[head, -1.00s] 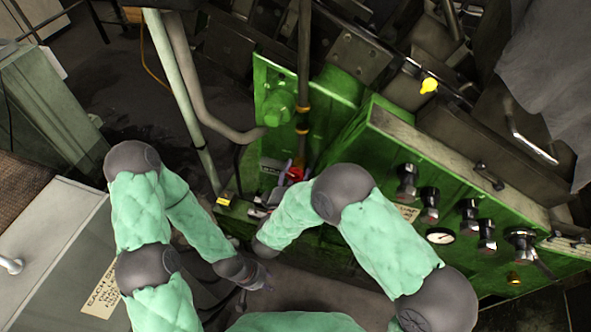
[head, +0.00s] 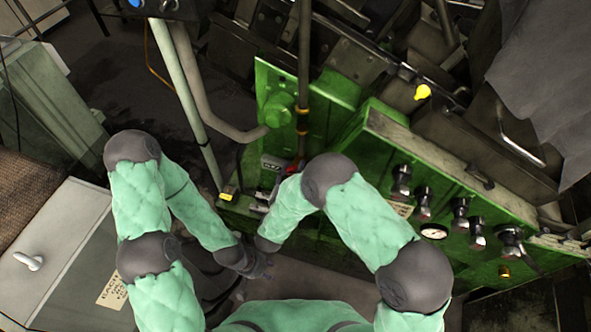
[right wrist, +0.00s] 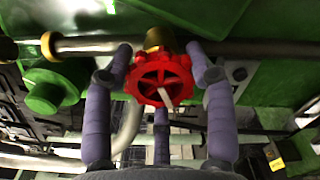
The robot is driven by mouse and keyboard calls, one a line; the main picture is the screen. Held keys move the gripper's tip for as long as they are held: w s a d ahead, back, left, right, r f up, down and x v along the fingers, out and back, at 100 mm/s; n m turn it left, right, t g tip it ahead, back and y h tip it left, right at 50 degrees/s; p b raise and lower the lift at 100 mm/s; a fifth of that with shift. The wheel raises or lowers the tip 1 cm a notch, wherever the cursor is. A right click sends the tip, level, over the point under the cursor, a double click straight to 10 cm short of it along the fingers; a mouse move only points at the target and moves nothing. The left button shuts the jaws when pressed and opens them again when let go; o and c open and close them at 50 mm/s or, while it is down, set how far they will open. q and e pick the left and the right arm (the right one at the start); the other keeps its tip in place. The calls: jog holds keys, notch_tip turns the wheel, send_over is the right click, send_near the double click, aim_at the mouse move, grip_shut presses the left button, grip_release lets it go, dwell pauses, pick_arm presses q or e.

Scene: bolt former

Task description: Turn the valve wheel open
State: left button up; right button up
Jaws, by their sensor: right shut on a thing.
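The valve wheel (right wrist: 160,77) is red, with spokes, and sits in the middle of the right wrist view on a brass fitting. In the head view only a bit of its red (head: 291,167) shows, beside my right arm. My right gripper (right wrist: 162,62) has purple-grey fingers on the left and right sides of the wheel and is shut on it. In the head view my right gripper (head: 268,194) is partly hidden by its own wrist. My left gripper (head: 261,268) hangs low near the middle, away from the wheel; its finger gap is unclear.
The green machine (head: 330,110) carries a vertical pipe (head: 304,60) beside the valve. A panel with several black knobs and a gauge (head: 433,231) stands to the right. A grey cabinet (head: 60,240) is at left. Dark floor lies open between cabinet and machine.

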jog(key=shift+n, duration=0.8)
jog(key=shift+f, duration=0.1)
jog(key=o, duration=1.2)
jog(key=shift+c, duration=0.2)
jog(key=shift+w+a, duration=0.1)
jog(key=shift+s, duration=0.2)
jog(key=v, duration=0.7)
jog(key=shift+s+a, duration=0.15)
jog(key=shift+s, duration=0.2)
